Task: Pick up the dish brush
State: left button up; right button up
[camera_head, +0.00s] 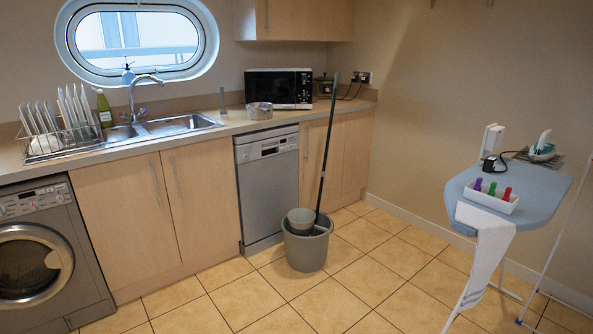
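A small grey upright item (222,103) stands on the counter just right of the sink (180,125). It has a thin stem and a wider base, and it may be the dish brush, but it is too small to tell for sure. No other brush can be made out. Neither of my grippers shows in the head view.
A dish rack (62,140) with plates and a green bottle (104,108) are left of the sink. A round tin (259,110) and a microwave (279,88) stand to the right. A mop bucket (306,248) stands before the cabinets; an ironing board (540,187) is at right.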

aim_at(224, 114)
jog(key=i, duration=3.85)
jog(key=u, duration=0.85)
